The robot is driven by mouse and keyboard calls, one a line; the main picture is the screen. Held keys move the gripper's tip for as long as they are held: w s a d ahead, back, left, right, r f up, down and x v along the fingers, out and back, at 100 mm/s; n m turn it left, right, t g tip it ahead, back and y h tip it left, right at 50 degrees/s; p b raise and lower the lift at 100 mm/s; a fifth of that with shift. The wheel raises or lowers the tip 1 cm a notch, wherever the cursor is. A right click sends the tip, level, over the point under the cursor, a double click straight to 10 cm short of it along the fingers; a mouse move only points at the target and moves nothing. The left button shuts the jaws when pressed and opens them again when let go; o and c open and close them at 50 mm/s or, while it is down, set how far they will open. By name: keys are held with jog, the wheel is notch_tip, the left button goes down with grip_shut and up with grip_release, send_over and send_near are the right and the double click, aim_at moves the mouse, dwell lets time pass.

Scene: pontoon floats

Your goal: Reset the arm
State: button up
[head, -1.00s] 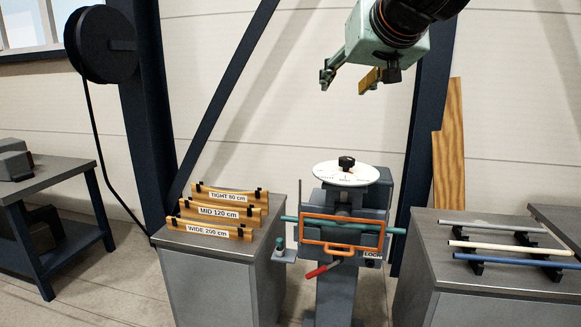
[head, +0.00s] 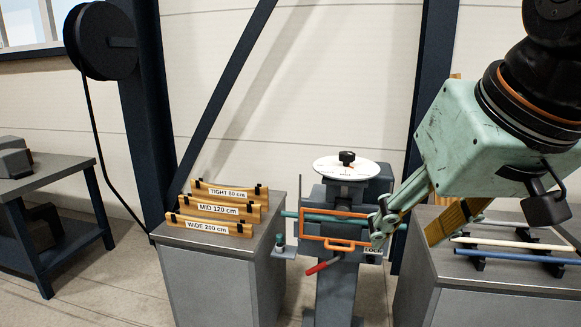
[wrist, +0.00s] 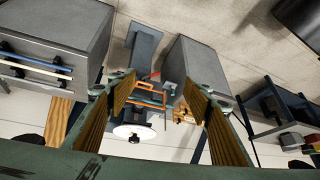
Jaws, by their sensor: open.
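My gripper (head: 408,226) is open and empty at the right in the head view, in front of the bench with the rods. Its two wood-coloured finger pads frame the wrist view (wrist: 160,110), with nothing between them up close. Beyond them in the wrist view is the bending machine (wrist: 148,90), seen upside down. In the head view the machine stands upright at the centre, with a white dial (head: 345,170), an orange frame (head: 325,213) and a red-handled lever (head: 322,266). A teal rod (head: 291,214) passes through it. The gripper partly covers its right side.
On the left cabinet stand wooden formers marked TIGHT 80 cm (head: 228,193), MID 120 cm (head: 218,210) and WIDE 200 cm (head: 207,228). On the right bench lie a cream rod (head: 510,243) and a blue rod (head: 515,255). A dark post stands behind my arm.

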jog(key=s+d+f+g, duration=0.1)
jog(key=s+f, duration=0.3)
jog(key=s, duration=0.3)
jog(key=s+d+f+g+h, duration=0.1)
jog(key=s+d+f, duration=0.1)
jog(key=s+f, duration=0.2)
jog(key=s, duration=0.3)
jog(key=shift+d+f+m+b, duration=0.15)
jog(key=shift+m+b, duration=0.15)
jog(key=shift+b, duration=0.05)
